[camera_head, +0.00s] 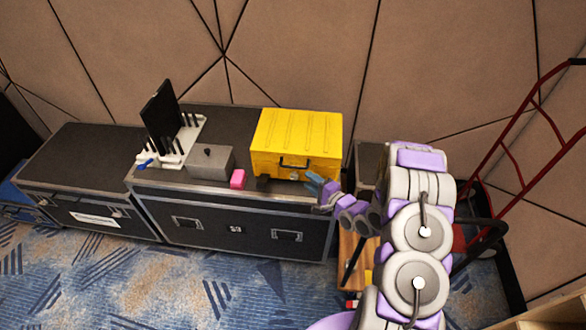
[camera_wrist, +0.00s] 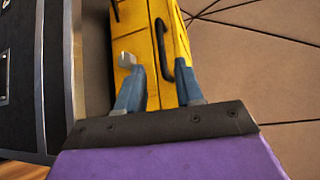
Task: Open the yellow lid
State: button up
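A yellow box (camera_head: 296,143) with a ribbed yellow lid (camera_head: 298,127) stands on a black case; the lid is shut. A black handle (camera_head: 294,162) is on its front face. My gripper (camera_head: 320,181) is in front of the box's lower right front corner. In the wrist view, my gripper (camera_wrist: 153,63) has its two grey-blue fingers spread apart with nothing held between them. The yellow box (camera_wrist: 143,44) lies beyond the fingers, turned sideways in this view. Its dark handle (camera_wrist: 162,48) shows between the fingertips, close to the right one. I cannot tell whether a finger touches the box.
The black case (camera_head: 237,228) also carries a grey box (camera_head: 211,162), a pink block (camera_head: 238,179) and a white rack (camera_head: 174,147) with a dark screen. Another black case (camera_head: 85,170) stands left. A red hand truck (camera_head: 497,146) stands right. Patterned carpet is open in front.

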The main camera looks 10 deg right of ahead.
aim_at(294, 167)
jog(key=b+x, duration=0.1)
jog(key=x, duration=0.9)
jog(key=shift+w+b, duration=0.2)
jog(key=shift+b, duration=0.15)
jog(key=shift+d, duration=0.2)
jog(key=shift+c, duration=0.8)
grip_shut()
jog(key=shift+f, duration=0.1)
